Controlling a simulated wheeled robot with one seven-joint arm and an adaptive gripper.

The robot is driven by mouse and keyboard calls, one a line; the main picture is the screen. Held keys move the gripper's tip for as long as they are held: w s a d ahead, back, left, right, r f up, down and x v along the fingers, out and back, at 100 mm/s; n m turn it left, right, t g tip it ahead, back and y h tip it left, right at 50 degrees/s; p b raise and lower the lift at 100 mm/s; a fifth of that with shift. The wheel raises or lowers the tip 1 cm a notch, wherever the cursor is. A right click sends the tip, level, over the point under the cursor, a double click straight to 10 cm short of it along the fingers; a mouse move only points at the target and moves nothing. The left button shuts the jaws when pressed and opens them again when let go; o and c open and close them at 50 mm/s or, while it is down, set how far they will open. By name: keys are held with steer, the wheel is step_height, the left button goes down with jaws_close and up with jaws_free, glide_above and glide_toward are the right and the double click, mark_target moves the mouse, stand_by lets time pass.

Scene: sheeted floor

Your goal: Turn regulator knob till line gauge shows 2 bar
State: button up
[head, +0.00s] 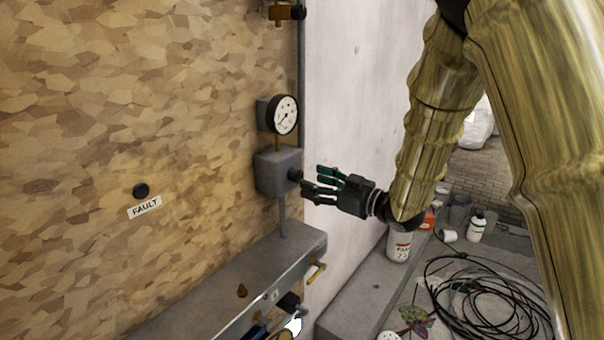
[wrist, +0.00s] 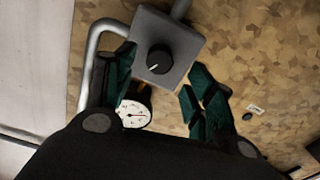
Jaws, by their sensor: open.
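The regulator is a grey box (head: 275,172) on the wooden board, with a black knob (head: 295,175) on its front. In the wrist view the black knob (wrist: 160,58) carries a pale pointer mark. The line gauge (head: 286,115), round and white with a black rim, sits just above the box; it also shows in the wrist view (wrist: 134,114), partly hidden by a finger. Its reading is too small to tell. My gripper (head: 314,182) is open and faces the knob, with its dark green fingertips a little apart from it. In the wrist view my gripper (wrist: 159,80) spans the knob's width.
A grey ledge (head: 250,265) with valves and handles along its front runs below the regulator. A FAULT label (head: 145,207) and a black button (head: 141,190) are on the board. A paint can (head: 399,245), bottle (head: 476,228) and coiled black cable (head: 480,300) lie at right.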

mark_target(300, 177)
steer(key=shift+p+x, duration=0.7)
steer(key=shift+x, duration=1.9)
steer(key=shift+d, duration=0.1)
steer(key=c, duration=1)
